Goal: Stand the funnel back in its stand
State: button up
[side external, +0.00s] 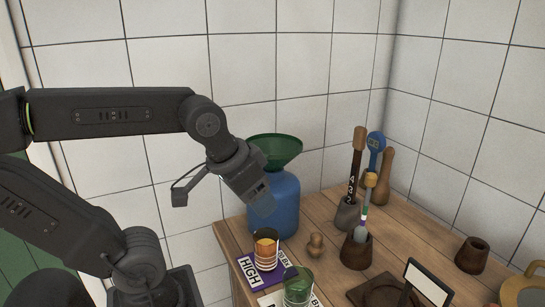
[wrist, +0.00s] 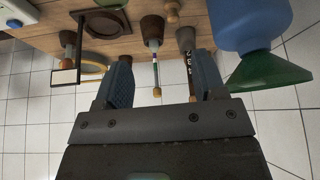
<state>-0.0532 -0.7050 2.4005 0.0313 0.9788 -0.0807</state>
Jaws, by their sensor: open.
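A green funnel (side external: 276,149) sits wide end up on top of the blue demijohn (side external: 273,205), behind my gripper in the side view. In the wrist view the funnel (wrist: 268,72) and demijohn (wrist: 250,25) show at the right, outside my fingers. My gripper (side external: 262,202) is open and empty, pointing down in front of the demijohn; its fingers show apart in the wrist view (wrist: 163,62). A dark square wooden piece (side external: 365,295) at the table's front looks like the stand; in the wrist view it shows a round opening (wrist: 82,22).
An amber glass (side external: 266,252) and green glass (side external: 298,288) stand near the front left edge. A wooden knob (side external: 316,246), cups holding upright tools (side external: 356,253), an empty wooden cup (side external: 472,255) and a framed white card (side external: 428,283) occupy the table (side external: 425,235). Tiled walls stand behind.

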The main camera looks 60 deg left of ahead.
jog(key=w+a+r+n+g+y, duration=0.2)
jog(key=w+a+r+n+y, duration=0.1)
jog(key=a+r+n, duration=0.55)
jog(key=a+x, duration=0.1)
jog(key=x, duration=1.1)
jog(key=shift+w+a+r+m, duration=0.15)
jog(key=shift+w+r+m, duration=0.1)
jog(key=shift+w+m, duration=0.2)
jog(key=shift+s, duration=0.1)
jog(key=c, duration=1.1)
notch_tip(320, 180, up, 10)
jog(key=shift+r, duration=0.1)
jog(key=shift+c, duration=0.2)
